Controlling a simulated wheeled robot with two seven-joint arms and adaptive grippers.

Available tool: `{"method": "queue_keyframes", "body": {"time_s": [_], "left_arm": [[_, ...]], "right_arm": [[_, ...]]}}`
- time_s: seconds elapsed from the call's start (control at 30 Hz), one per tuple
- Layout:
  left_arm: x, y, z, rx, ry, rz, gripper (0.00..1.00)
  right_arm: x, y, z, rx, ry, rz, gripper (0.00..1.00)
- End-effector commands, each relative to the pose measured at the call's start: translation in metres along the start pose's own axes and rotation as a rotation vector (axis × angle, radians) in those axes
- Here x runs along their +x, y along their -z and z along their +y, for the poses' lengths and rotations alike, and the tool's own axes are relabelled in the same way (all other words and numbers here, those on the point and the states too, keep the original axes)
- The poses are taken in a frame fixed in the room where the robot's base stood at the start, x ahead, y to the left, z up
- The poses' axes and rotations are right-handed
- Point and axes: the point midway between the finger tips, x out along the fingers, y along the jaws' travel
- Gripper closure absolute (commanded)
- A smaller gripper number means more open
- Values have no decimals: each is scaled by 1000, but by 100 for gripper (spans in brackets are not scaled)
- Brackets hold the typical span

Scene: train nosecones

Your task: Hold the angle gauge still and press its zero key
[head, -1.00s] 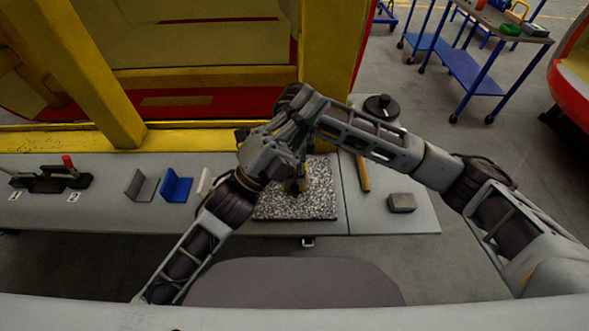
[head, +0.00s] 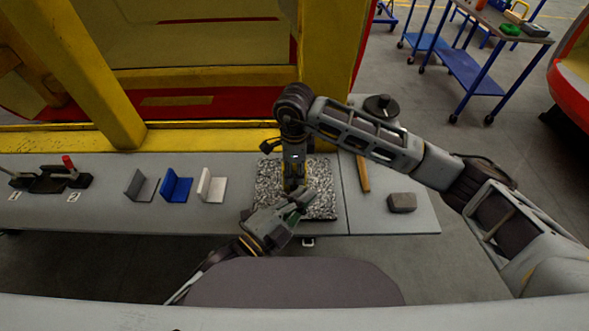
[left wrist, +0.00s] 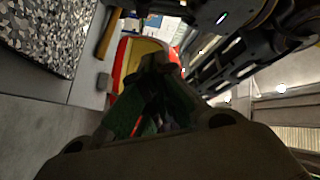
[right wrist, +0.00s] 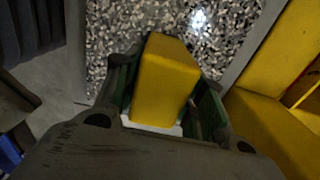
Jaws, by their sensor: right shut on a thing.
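The angle gauge is a yellow block with a pale lower edge, seen between my right fingers in the right wrist view (right wrist: 165,80). It is on or just over the speckled granite plate (head: 318,178); I cannot tell which. My right gripper (head: 294,185) points down and is shut on the gauge, with green-lined fingers on both sides. The zero key cannot be made out. My left gripper (head: 308,201) is in front of the gauge, over the plate's near part, apart from it. Its fingers (left wrist: 160,62) come together with nothing seen between them.
Left of the plate stand a dark grey angle block (head: 139,187), a blue one (head: 176,187) and a white one (head: 211,186). Right of it are a wooden-handled tool (head: 362,174), a grey block (head: 402,203) and a black round object (head: 381,106). A yellow frame stands behind.

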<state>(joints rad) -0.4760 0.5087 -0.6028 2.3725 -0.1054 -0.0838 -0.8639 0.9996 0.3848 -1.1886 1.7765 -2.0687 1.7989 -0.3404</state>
Motion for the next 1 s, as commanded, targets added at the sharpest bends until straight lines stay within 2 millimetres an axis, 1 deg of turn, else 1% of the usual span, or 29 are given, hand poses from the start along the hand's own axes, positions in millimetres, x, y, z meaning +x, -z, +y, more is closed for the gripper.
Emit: {"method": "queue_keyframes", "body": {"time_s": [0.03, 0.2, 0.3, 0.4, 0.6, 1.0], "left_arm": [[-6, -5, 14, -9, -38, -21, 100], [-25, -19, 53, -32, -148, -79, 100], [-34, -24, 69, -40, -194, -102, 100], [-40, -26, 79, -47, -224, -116, 100], [-44, -28, 86, -51, -244, -126, 100], [-42, -29, 85, -51, -242, -125, 100]], "right_arm": [[0, 0, 0, 0, 0, 0, 77], [0, 0, 0, 0, 0, 0, 77], [0, 0, 0, 0, 0, 0, 77], [0, 0, 0, 0, 0, 0, 77], [0, 0, 0, 0, 0, 0, 77], [0, 0, 0, 0, 0, 0, 77]]}}
